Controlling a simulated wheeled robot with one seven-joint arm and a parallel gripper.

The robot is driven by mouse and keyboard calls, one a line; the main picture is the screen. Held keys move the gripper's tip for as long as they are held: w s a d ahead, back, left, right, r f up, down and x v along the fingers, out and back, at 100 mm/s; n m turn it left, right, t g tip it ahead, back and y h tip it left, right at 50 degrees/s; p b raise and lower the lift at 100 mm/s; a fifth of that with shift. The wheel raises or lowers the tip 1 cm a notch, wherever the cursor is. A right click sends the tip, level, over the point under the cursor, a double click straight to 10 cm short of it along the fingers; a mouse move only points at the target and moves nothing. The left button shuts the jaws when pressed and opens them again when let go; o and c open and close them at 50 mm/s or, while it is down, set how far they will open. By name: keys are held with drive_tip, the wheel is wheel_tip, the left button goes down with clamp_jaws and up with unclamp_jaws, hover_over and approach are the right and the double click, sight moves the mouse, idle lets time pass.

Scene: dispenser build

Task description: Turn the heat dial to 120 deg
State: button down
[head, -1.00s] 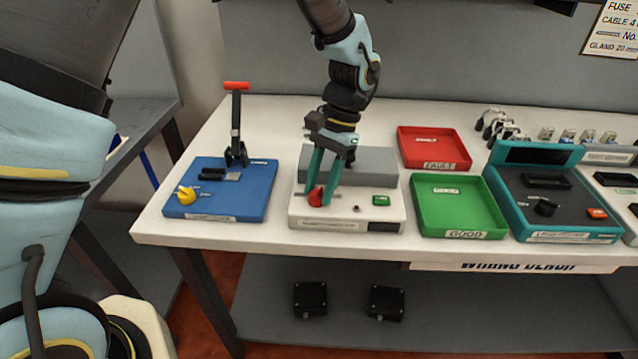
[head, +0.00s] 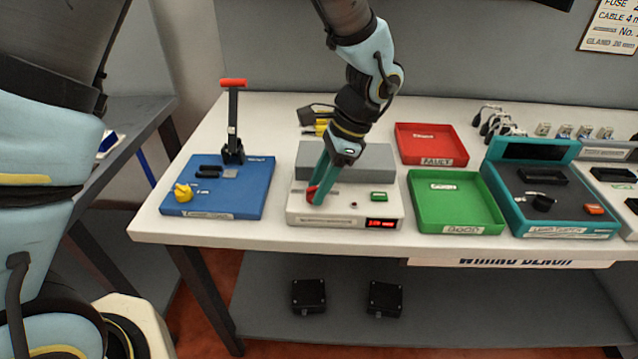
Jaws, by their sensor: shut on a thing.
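A red dial (head: 312,193) sits at the front left of a white machine with a grey block (head: 346,162) on its back part. The machine's front (head: 330,217) carries a small display (head: 382,223) lit with red characters, too small to read. A green button (head: 379,195) is on its right side. My gripper (head: 316,192) reaches down from the upper right, tilted, with its green fingers shut on the red dial. The fingers hide part of the dial, and its pointer angle cannot be told.
A blue device (head: 250,200) with a red-topped upright lever (head: 233,110) and a yellow knob (head: 183,192) stands to the left. A red tray (head: 430,145) and a green tray (head: 455,200) are to the right, beside a teal tester (head: 550,200). Bare bench shows at front.

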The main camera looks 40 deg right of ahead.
idle(0.4)
drive_tip(key=shift+c, duration=2.2)
unclamp_jaws()
drive_tip(key=b+v, duration=0.2)
drive_tip(key=v, duration=0.8)
drive_tip(key=shift+d+r, duration=0.2)
drive_tip(key=shift+r, duration=0.15)
drive_tip(key=shift+s, duration=0.15)
